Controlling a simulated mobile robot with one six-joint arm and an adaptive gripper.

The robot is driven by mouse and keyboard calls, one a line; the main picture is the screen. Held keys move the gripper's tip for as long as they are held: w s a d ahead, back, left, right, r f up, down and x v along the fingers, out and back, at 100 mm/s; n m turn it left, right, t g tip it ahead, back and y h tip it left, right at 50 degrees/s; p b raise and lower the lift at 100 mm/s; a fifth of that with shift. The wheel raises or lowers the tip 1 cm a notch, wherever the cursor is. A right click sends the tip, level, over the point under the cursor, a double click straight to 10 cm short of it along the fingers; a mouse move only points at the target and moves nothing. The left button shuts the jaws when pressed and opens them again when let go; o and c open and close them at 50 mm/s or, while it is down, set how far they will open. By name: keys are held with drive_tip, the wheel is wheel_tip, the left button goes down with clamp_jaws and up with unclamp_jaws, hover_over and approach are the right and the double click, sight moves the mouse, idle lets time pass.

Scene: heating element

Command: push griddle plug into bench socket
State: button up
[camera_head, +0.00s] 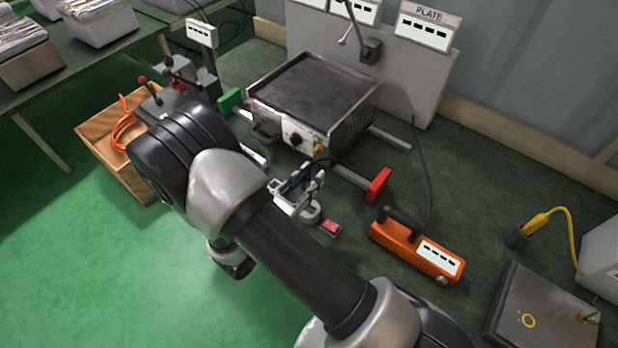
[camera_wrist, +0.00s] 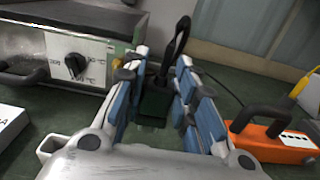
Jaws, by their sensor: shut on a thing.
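The griddle (camera_head: 313,90) is a steel box with a dark flat plate, a front dial and a yellow fitting. Its front also shows at the left of the wrist view (camera_wrist: 100,55). My gripper (camera_head: 302,185) is low in front of it, with blue-padded fingers on both sides of a dark block (camera_wrist: 154,102), which appears to be the griddle plug. A black lead or handle rises behind this block in the wrist view. In the wrist view my gripper (camera_wrist: 163,90) is closed around it. The plug's front end is hidden, and I cannot identify the bench socket with certainty.
A red switch (camera_head: 331,228) lies just right of my gripper. An orange box (camera_head: 416,250) with a black handle and cable stands further right. A yellow-cabled connector (camera_head: 535,224) and a grey box (camera_head: 540,312) are at far right. A wooden crate (camera_head: 120,150) stands left.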

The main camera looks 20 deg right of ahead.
drive_tip(key=shift+f, duration=0.15)
drive_tip(key=shift+f+b, duration=2.25)
drive_tip(key=shift+f, duration=0.5)
drive_tip(key=shift+f+b, duration=1.65)
drive_tip(key=shift+f, duration=0.55)
drive_tip(key=o, duration=1.1)
drive_tip(key=shift+o, duration=0.2)
drive_tip(key=v, duration=1.2)
drive_tip(key=shift+r, duration=0.1)
